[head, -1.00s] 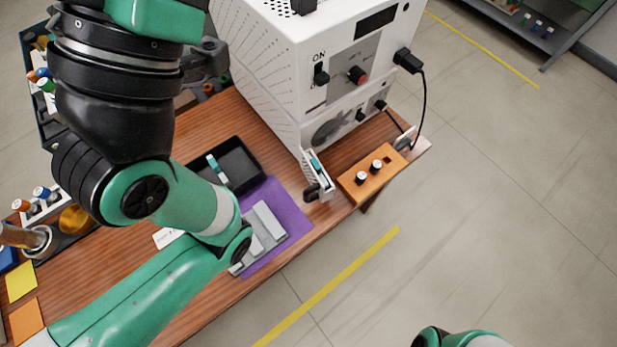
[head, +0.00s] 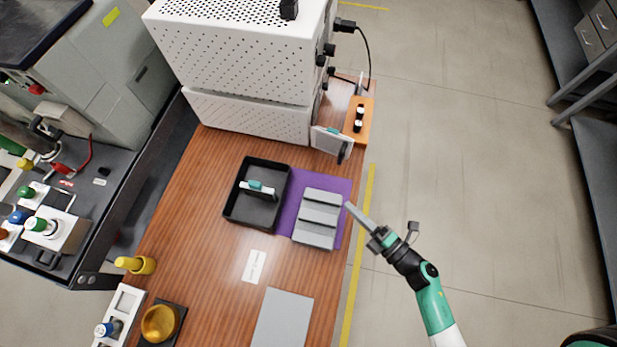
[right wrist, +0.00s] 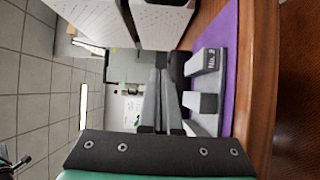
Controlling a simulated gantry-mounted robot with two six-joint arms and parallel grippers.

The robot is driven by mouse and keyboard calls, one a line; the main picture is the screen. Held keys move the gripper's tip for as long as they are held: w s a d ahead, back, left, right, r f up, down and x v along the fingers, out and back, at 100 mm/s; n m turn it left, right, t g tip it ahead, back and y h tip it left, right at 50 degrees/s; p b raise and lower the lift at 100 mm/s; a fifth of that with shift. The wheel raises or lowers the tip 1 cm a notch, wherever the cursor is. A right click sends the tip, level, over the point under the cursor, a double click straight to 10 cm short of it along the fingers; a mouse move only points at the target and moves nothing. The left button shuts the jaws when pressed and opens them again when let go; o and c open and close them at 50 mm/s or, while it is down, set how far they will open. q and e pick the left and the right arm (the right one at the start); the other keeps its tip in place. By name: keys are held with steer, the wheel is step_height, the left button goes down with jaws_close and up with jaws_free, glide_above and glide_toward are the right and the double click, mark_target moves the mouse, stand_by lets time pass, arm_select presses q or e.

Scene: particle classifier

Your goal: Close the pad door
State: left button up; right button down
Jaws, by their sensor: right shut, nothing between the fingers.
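The pad door (head: 331,141) is a small pale panel with a dark handle. In the head view it stands open, swung out from the lower front of the white machine (head: 250,115). My right gripper (head: 350,207) is shut and empty. It appears at the right edge of the table, nearer the camera than the door and apart from it in the picture. In the right wrist view its fingers (right wrist: 162,95) are together and point toward the machine's side, partly hiding what lies behind. My left gripper is not in view.
A grey stepped rack (head: 317,218) sits on a purple mat (head: 346,188) beside the gripper. A black tray (head: 234,208) holds a small teal-and-white piece. An orange block (head: 366,109) with black knobs stands beyond the door.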

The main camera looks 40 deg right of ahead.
steer(key=shift+w+d+m+h, duration=0.2)
steer(key=shift+d+m+h, duration=0.15)
steer(key=shift+d, duration=0.7)
steer(key=w+b, duration=0.2)
steer(key=w, duration=0.6)
steer(key=shift+w+a, duration=0.15)
steer(key=shift+w, duration=0.1)
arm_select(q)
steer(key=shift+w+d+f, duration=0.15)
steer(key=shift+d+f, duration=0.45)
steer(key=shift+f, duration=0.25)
arm_select(e)
steer(key=shift+w+d, duration=0.3)
steer(key=shift+d, duration=0.35)
steer(key=shift+w+d, duration=0.25)
steer(key=shift+d, duration=0.4)
steer(key=shift+w+d, duration=0.3)
steer(key=shift+d, duration=0.35)
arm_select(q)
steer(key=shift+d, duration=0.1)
